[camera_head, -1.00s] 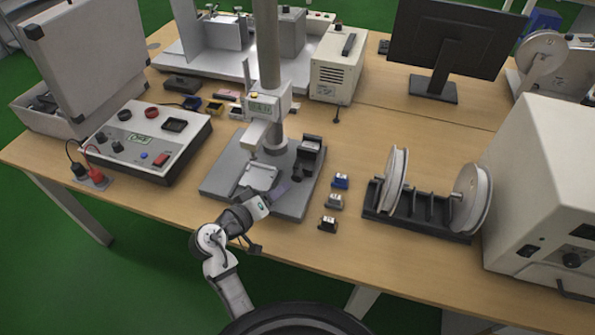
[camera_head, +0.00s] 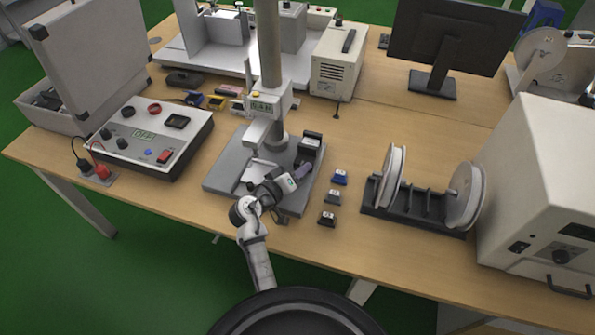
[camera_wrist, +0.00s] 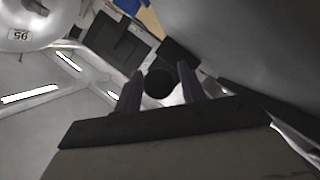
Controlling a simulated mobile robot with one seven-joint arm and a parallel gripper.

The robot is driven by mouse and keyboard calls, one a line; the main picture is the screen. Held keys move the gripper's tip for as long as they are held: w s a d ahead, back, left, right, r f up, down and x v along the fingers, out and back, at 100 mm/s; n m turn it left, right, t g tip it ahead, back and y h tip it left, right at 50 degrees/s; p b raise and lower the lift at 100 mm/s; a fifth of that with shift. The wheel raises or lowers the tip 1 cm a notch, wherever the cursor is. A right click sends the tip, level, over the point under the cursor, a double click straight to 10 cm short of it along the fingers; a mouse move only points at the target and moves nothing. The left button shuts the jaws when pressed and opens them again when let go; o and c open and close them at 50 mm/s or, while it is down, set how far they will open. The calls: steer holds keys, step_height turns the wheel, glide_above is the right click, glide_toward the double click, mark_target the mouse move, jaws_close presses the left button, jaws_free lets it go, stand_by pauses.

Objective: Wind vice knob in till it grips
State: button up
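The vice (camera_head: 309,146) is a small dark block with a light top, on the right side of the test stand's grey base plate (camera_head: 225,176). My gripper (camera_head: 304,170) is at its near side, pointing up toward it. In the wrist view the vice's round black knob (camera_wrist: 159,83) shows between the two purple-grey fingers of my gripper (camera_wrist: 160,88). The fingers are apart, with a narrow gap on each side of the knob. How deep the knob lies between them cannot be told. In the head view my gripper hides the knob.
The stand's column (camera_head: 268,60) and its measuring head (camera_head: 262,105) rise left of the vice. Several small blocks, one of them blue (camera_head: 339,177), stand in a row to the right. A spool rack (camera_head: 415,210) stands farther right. A control box (camera_head: 150,137) is at the left.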

steer(key=c, duration=0.7)
steer(key=shift+f+m+y+b, duration=0.2)
steer(key=shift+m+y+b, duration=0.3)
steer(key=shift+b, duration=0.45)
steer(key=shift+r+m+y+b, duration=0.25)
steer(key=shift+m+y+b, duration=0.15)
steer(key=shift+m, duration=0.4)
steer(key=o, duration=1)
steer(key=shift+a, duration=0.1)
steer(key=b+v, duration=0.3)
steer(key=v, duration=1)
steer(key=shift+s+a+r+b, duration=0.1)
steer(key=shift+s+b, duration=0.2)
steer(key=shift+s, duration=0.05)
